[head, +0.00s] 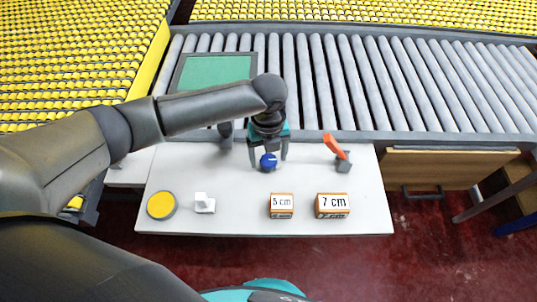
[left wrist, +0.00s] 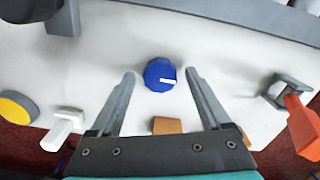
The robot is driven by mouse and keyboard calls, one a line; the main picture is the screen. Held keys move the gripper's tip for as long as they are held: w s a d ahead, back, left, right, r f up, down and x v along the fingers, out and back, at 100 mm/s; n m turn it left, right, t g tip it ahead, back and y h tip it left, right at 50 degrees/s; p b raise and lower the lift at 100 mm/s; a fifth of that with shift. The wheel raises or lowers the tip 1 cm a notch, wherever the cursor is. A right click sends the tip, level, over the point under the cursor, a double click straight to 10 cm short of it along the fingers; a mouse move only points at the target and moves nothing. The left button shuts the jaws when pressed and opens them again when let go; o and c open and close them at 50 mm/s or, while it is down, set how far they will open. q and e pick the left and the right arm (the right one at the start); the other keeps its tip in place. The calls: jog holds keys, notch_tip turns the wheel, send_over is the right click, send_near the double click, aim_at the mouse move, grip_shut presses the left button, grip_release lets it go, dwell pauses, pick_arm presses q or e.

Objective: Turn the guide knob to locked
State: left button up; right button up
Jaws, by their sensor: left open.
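The guide knob (head: 268,161) is a blue knob with a white mark, standing on the white table (head: 240,217). In the left wrist view the knob (left wrist: 160,75) shows its white mark pointing to the right. My left gripper (head: 269,157) is above the knob with its fingers pointing down. In the left wrist view its open fingers (left wrist: 160,75) lie one on each side of the knob, with gaps between them and it. No locked label is readable. My right gripper is not in view.
An orange-handled lever (head: 335,147) stands right of the knob. A yellow disc (head: 161,205), a white switch-like part (head: 204,203), a 5 cm block (head: 281,205) and a 7 cm block (head: 332,206) line the front. A roller conveyor (head: 400,85) runs behind.

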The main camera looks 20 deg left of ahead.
pick_arm(q)
jog(key=shift+c, duration=0.2)
grip_shut()
dwell(0.3)
jog(key=shift+r, duration=0.1)
